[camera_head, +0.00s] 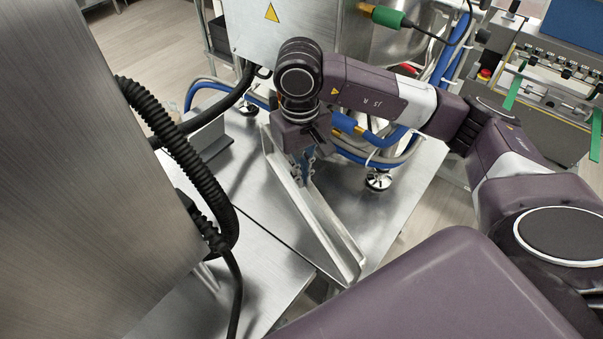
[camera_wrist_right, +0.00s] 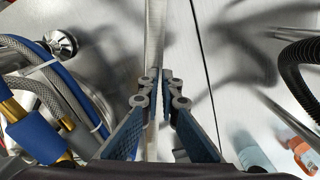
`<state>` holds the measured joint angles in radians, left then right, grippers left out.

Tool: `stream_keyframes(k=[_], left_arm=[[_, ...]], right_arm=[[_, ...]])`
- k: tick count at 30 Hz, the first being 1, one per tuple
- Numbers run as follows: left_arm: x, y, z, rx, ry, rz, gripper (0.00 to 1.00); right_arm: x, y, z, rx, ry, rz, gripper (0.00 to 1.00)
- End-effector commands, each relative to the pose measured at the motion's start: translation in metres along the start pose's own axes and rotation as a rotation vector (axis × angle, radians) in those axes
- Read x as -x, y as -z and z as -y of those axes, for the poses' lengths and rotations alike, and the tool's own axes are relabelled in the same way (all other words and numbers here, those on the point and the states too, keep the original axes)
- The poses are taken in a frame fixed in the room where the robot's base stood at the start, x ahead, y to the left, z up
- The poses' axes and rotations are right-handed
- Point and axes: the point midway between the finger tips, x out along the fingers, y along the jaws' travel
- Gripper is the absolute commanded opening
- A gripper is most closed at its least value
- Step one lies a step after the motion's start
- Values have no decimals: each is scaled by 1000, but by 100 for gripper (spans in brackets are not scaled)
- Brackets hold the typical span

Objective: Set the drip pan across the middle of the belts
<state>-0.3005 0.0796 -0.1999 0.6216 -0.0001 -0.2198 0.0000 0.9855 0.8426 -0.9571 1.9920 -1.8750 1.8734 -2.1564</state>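The drip pan (camera_head: 326,228) is a long, narrow metal tray with raised walls. In the head view it runs from centre toward the lower right above the steel surface; whether it touches that surface is unclear. My right gripper (camera_head: 303,174) points down at the pan's far half. In the right wrist view, the fingers (camera_wrist_right: 159,88) are close together on both sides of the pan's thin wall (camera_wrist_right: 155,35) and appear shut on it. My left gripper is out of view. I cannot make out the belts.
A large steel housing (camera_head: 85,170) with a black corrugated hose (camera_head: 175,150) fills the left. Blue and grey hoses (camera_head: 375,145) and a machine foot (camera_head: 378,180) stand right of the pan. An orange item (camera_wrist_right: 298,150) lies low right in the wrist view.

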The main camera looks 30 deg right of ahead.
Motion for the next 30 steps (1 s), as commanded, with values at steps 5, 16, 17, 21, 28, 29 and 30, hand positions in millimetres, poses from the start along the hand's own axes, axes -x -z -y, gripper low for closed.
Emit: stream_keyframes(k=[5,16,17,21,28,29,30], left_arm=[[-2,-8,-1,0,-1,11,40],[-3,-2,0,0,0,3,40],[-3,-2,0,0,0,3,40],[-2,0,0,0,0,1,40],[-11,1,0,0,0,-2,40],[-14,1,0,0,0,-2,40],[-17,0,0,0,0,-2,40]], right_arm=[[-1,0,0,-1,0,-1,0],[-2,0,0,0,0,0,22],[-2,0,0,0,0,0,22],[-1,0,0,0,0,0,22],[20,2,1,1,1,-8,22],[25,2,1,1,0,-7,22],[34,2,1,1,1,-9,22]])
